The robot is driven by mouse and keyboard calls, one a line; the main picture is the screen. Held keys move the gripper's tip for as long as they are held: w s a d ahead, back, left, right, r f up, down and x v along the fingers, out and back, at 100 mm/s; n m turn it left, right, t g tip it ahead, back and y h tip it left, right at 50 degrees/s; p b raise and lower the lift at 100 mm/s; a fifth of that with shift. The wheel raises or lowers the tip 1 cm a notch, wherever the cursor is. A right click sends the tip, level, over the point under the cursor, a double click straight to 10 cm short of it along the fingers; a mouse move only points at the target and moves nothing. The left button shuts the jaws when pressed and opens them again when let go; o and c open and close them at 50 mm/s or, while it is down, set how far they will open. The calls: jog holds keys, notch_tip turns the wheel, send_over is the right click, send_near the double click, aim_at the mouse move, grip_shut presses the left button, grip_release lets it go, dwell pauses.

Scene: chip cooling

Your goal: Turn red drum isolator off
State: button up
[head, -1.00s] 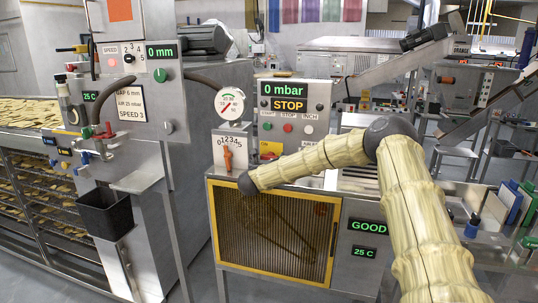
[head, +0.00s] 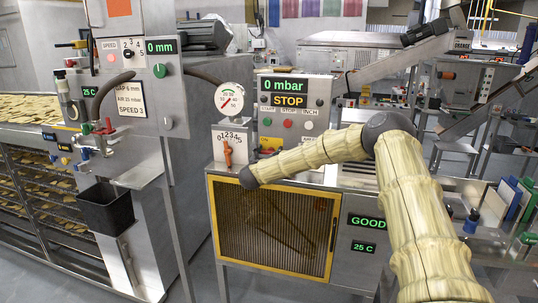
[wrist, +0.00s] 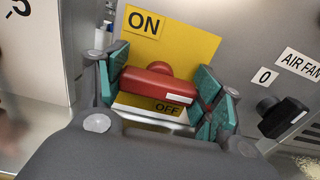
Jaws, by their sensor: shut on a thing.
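The red drum isolator handle (wrist: 158,84) sits on a yellow plate (wrist: 190,42) in the wrist view. The plate is marked ON at its upper left and OFF at its lower right. The handle lies across the plate, its right end a little lower and bearing a white mark. My gripper (wrist: 162,75) is shut on the handle, with green-padded fingers at its left and right ends.
A black AIR FAN knob (wrist: 283,115) sits right of the isolator. In the head view, an orange lever (head: 228,153) on a numbered scale stands left of it. The yellow-framed mesh door (head: 214,230) is below my arm, and the STOP panel (head: 321,88) is above it.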

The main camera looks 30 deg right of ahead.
jog(key=shift+f+n+b, duration=0.2)
jog(key=shift+n+b, duration=0.1)
jog(key=shift+b, duration=0.35)
jog(key=n+b, duration=0.2)
jog(key=b, duration=0.1)
jog(key=shift+f, duration=0.15)
jog(key=n+b, duration=0.5)
jog(key=shift+w+a+b, duration=0.1)
jog(key=shift+b, duration=0.25)
jog(key=n+b, duration=0.2)
jog(key=n, duration=0.3)
jog(key=shift+n, duration=0.4)
jog(key=shift+n+b, duration=0.45)
jog(key=shift+n, duration=1.75)
jog(key=o, duration=1)
jog(key=shift+a, duration=0.1)
